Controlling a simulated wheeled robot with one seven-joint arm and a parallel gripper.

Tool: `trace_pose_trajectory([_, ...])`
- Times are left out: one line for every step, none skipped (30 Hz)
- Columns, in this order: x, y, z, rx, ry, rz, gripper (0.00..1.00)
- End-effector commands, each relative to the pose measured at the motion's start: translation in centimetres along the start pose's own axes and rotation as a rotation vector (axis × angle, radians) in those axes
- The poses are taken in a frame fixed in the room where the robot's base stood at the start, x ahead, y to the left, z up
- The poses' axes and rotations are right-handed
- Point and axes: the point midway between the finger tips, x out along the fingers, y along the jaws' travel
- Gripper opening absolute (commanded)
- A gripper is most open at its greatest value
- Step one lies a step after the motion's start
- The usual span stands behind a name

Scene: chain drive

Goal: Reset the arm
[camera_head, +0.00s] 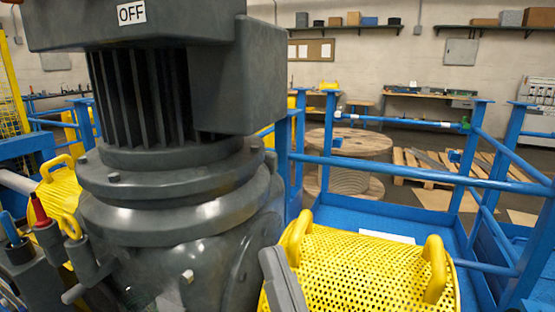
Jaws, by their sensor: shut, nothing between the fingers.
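A slanted grey bar (283,284) rises from the bottom edge, in front of the yellow perforated guard (365,270).
Tools with red and blue handles stand in grey holders (50,238) at the lower left. Another yellow guard (62,190) is behind them. Blue railings (420,165) enclose the platform. A wooden cable spool (348,145), pallets (420,180) and workbenches lie beyond.

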Motion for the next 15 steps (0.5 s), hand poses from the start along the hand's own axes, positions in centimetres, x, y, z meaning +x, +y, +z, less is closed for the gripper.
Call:
trace_pose_trajectory([-2.2, 1.3, 0.9, -0.023, -0.036, 0.035, 0.00])
trace_pose_trajectory([-3.4, 1.9, 1.2, -0.038, -0.052, 0.052, 0.00])
trace_pose_trajectory([-4.9, 2.7, 1.7, -0.055, -0.075, 0.075, 0.00])
trace_pose_trajectory([-6.1, 3.3, 2.0, -0.067, -0.094, 0.091, 0.00])
trace_pose_trajectory([-7.3, 3.8, 2.3, -0.080, -0.111, 0.107, 0.00])
trace_pose_trajectory([-8.8, 4.5, 2.5, -0.098, -0.135, 0.129, 0.00])
trace_pose_trajectory([-10.0, 5.0, 2.8, -0.111, -0.155, 0.145, 0.00])
trace_pose_trajectory([-11.2, 5.4, 3.0, -0.123, -0.175, 0.160, 0.00])
trace_pose_trajectory([-12.8, 6.0, 3.2, -0.140, -0.201, 0.179, 0.00])
trace_pose_trajectory([-14.0, 6.3, 3.2, -0.152, -0.220, 0.194, 0.00])
trace_pose_trajectory([-15.2, 6.7, 3.3, -0.165, -0.241, 0.209, 0.00])
trace_pose_trajectory([-16.8, 7.2, 3.5, -0.182, -0.269, 0.228, 0.00])
trace_pose_trajectory([-18.0, 7.5, 3.5, -0.193, -0.291, 0.241, 0.00])
trace_pose_trajectory([-19.2, 7.7, 3.5, -0.203, -0.312, 0.255, 0.00])
trace_pose_trajectory([-20.8, 8.1, 3.5, -0.217, -0.342, 0.273, 0.00])
